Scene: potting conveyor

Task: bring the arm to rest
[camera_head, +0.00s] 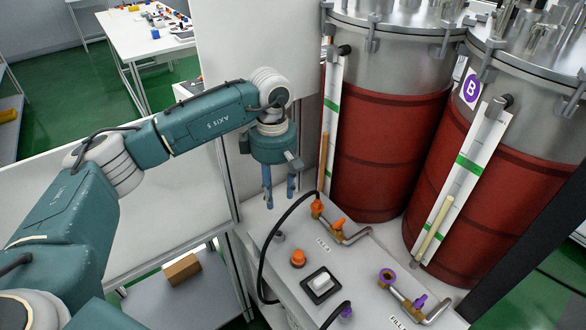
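My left arm (205,120) comes in from the left, bent at the elbow, and reaches across to the middle of the view. My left gripper (279,198) hangs pointing down at its end, with two blue fingers apart and nothing visible between them. It is above the back left corner of the grey panel top (265,222), near the white wall panel. Whether the fingertips touch anything is hard to tell. My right gripper is not in view.
Two red tanks (386,150) with steel lids stand at the right. A black cable loops close to the gripper. A cardboard box (182,270) lies lower left.

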